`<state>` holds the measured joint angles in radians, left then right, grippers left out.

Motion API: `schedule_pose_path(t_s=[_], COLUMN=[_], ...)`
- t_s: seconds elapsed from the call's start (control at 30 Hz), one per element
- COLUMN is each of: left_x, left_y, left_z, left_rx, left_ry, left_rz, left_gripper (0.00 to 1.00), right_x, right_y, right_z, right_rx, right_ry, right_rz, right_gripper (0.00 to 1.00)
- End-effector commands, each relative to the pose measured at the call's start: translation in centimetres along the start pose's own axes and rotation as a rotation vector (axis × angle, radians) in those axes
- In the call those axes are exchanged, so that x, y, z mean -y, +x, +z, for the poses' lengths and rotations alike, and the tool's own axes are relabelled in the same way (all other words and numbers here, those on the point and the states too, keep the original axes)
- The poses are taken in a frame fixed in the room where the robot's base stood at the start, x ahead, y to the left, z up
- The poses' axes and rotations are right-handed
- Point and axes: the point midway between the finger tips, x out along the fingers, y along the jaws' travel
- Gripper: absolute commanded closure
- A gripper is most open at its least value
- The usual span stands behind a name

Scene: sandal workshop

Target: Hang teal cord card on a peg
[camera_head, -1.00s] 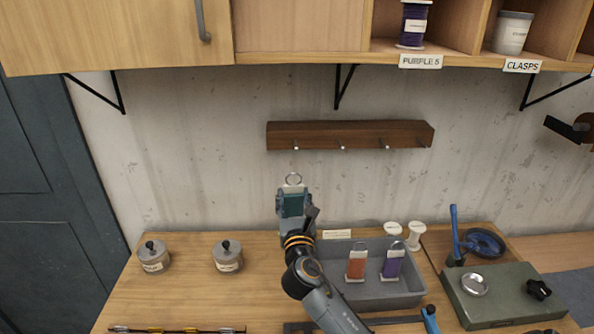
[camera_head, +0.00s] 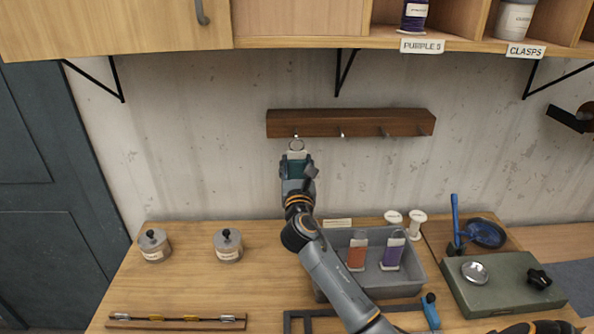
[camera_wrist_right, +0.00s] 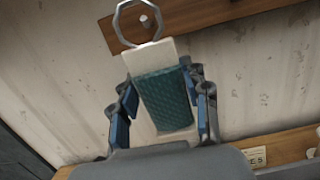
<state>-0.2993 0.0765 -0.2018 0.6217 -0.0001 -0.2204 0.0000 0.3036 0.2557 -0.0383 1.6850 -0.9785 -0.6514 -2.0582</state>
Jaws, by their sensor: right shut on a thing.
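The teal cord card (camera_head: 297,167) is a white card wound with teal cord, with a metal ring at its top. It also shows in the right wrist view (camera_wrist_right: 165,98), upright and slightly tilted. My right gripper (camera_head: 297,172) is shut on it, its fingers (camera_wrist_right: 165,105) at the card's sides. The dark wooden peg rail (camera_head: 350,123) is on the wall just above. In the right wrist view the ring frames the tip of a peg (camera_wrist_right: 146,20); whether the ring is around the peg or only in front of it I cannot tell. My left gripper is not in view.
A grey tray (camera_head: 418,285) below holds an orange card (camera_head: 357,252) and a purple card (camera_head: 393,252). Two lidded pots (camera_head: 228,246) stand at the left. The other pegs (camera_head: 383,133) are bare. A shelf overhangs above.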

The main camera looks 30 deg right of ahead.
Motion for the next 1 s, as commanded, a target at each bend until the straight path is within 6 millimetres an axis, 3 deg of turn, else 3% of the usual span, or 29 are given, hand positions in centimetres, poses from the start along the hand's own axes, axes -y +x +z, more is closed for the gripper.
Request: schedule_pose_path(t_s=[1.0], left_x=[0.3], left_y=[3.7], left_z=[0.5], left_rx=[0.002], left_ry=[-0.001], left_rz=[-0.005], left_gripper=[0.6], right_x=[0.0], right_y=[6.0], right_z=[-1.3], right_rx=[0.001], right_ry=[0.001], right_rz=[-0.001], right_gripper=[0.91])
